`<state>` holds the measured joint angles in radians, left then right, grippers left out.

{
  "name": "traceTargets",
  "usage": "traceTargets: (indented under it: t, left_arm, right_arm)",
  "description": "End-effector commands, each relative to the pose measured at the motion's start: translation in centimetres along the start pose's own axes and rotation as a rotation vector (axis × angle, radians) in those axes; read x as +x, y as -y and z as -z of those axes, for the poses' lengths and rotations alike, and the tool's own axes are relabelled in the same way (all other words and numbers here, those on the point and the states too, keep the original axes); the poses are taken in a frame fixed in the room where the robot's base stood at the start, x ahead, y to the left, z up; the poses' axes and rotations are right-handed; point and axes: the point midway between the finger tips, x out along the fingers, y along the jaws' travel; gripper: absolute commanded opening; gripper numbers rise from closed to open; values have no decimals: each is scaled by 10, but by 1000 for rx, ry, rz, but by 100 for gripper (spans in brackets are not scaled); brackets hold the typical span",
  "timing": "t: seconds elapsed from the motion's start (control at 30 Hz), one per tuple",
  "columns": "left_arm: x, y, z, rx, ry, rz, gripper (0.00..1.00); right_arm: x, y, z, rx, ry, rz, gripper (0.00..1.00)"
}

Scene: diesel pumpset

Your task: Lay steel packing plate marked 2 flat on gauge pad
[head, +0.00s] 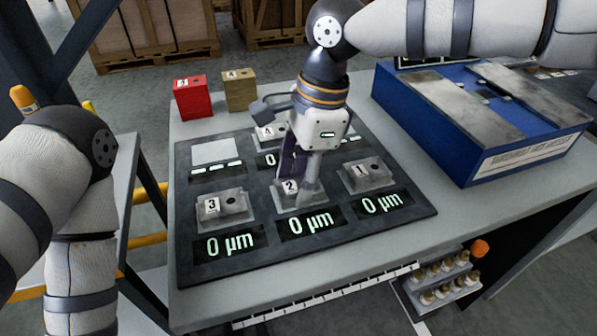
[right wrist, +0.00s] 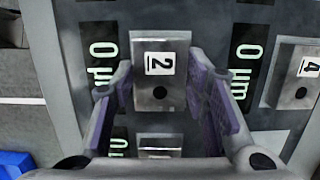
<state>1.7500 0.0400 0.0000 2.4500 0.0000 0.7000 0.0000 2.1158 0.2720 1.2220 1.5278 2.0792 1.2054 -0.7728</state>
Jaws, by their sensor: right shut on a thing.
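The steel plate marked 2 (head: 290,187) is at the front middle of the dark gauge board (head: 330,240). My right gripper (head: 303,184) reaches down over it from above. In the right wrist view the plate (right wrist: 160,60) lies between my two fingers, its number label and dark hole facing up. The fingers are shut on its sides. I cannot tell whether it touches the surface below. A bare pale pad (head: 214,151) is at the board's back left, with dashes on its display. The display in front of plate 2 reads 0 µm. My left gripper is out of view.
Plates marked 3 (head: 225,207) and 1 (head: 367,174) flank plate 2. Another labelled plate (head: 268,133) sits behind my gripper. A red block (head: 193,98) and a tan block (head: 239,92) stand behind the board. A blue machine (head: 470,120) takes up the right side.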

Motion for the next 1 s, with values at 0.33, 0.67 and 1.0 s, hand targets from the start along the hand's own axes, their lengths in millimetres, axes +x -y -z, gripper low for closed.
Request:
traceTargets:
  t: [0.33, 0.67, 1.0]
  left_arm:
    - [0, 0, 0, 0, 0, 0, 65]
    - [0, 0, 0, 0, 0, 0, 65]
    - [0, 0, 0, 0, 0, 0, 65]
  right_arm:
    - [0, 0, 0, 0, 1, 1, 65]
    - [-51, 1, 0, 1, 1, 6, 65]
    - [-117, 0, 0, 2, 0, 3, 65]
